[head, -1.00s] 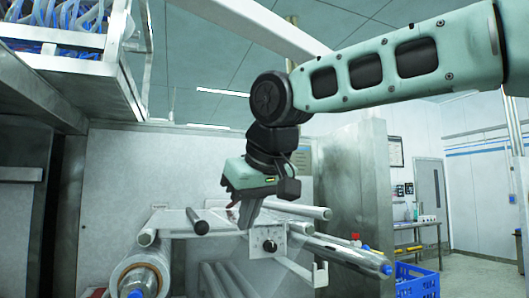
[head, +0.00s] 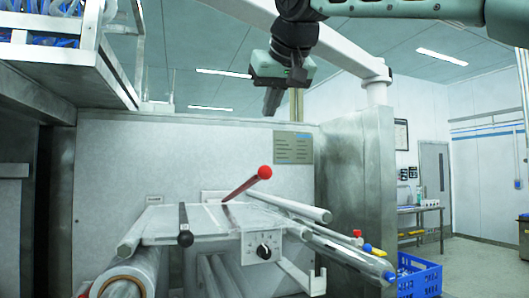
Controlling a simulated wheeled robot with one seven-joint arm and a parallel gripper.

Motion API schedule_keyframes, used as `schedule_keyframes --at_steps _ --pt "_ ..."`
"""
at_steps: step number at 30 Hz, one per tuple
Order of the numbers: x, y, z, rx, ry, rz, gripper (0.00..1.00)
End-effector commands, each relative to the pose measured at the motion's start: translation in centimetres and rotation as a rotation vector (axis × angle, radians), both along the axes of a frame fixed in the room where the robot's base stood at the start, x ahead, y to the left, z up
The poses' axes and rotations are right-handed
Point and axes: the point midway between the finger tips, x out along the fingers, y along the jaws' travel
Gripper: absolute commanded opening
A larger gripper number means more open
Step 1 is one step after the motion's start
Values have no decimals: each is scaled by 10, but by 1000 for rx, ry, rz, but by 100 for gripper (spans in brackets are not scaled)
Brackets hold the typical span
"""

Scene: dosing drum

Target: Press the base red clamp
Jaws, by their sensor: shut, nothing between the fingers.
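The red clamp (head: 240,188) is a red lever with a round red ball at its tip. It stands on the flat metal plate (head: 210,222) of the machine, tilted up toward the right. My gripper (head: 271,103) is shut and empty, with its fingers pointing down. In the head view it hangs well above the red ball and apart from it.
Below the plate's right side is a white box with a black dial (head: 263,251). Metal rollers (head: 345,252) run down to the right. A film roll (head: 125,280) is at lower left. A blue crate (head: 418,280) stands at lower right. A loaded rack hangs at upper left.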

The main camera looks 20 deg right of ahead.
Motion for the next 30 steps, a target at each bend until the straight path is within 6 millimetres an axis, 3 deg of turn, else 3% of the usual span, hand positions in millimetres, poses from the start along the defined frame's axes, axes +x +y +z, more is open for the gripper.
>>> schedule_keyframes --at_steps 15,22,30 --pt "77 -3 -58 -1 6 -1 0" --pt "62 -6 -82 -2 3 0 0" --pt "58 -7 -93 1 1 1 0"
